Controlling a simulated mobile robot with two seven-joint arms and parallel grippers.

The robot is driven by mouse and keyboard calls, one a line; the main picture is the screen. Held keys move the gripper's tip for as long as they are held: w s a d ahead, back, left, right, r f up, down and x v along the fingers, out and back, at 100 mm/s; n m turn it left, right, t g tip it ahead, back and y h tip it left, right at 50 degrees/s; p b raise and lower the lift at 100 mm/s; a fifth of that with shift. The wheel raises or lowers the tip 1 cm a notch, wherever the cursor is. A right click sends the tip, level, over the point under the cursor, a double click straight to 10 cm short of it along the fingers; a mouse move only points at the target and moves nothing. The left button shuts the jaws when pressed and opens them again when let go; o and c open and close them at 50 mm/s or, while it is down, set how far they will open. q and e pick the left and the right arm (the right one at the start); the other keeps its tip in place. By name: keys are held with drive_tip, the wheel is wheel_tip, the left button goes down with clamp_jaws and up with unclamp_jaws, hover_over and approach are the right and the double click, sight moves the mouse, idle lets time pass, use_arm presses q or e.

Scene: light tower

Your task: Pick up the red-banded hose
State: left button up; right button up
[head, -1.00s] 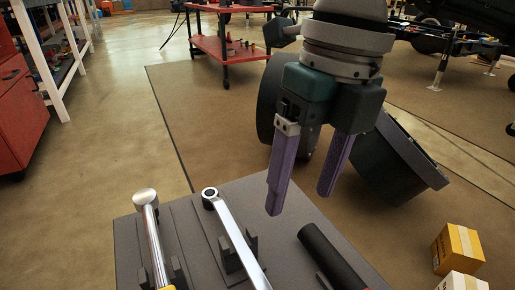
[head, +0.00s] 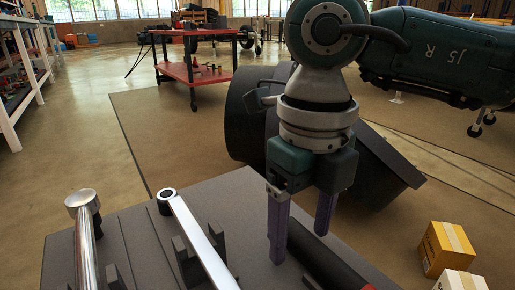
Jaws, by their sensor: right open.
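The hose (head: 322,262) is a thick black cylinder lying on the grey work surface (head: 225,199), near its right edge. A bit of red (head: 368,287) shows at its near end, at the bottom of the head view. My right gripper (head: 299,245) points down with its two purple fingers apart and nothing between them. In the picture the fingers stand on either side of the hose's far end, one in front of it. I cannot tell whether they touch it. My left gripper is not in view.
A ratchet wrench (head: 195,235) and a hammer-like chrome tool (head: 85,240) rest in dark holders left of the hose. Yellow (head: 447,248) and white (head: 460,281) boxes stand at the lower right. A large dark drum (head: 385,175) is behind my gripper. A red cart (head: 195,72) stands farther back.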

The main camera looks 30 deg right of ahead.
drive_tip(key=shift+w, duration=0.1)
drive_tip(key=shift+c, duration=0.6)
clamp_jaws()
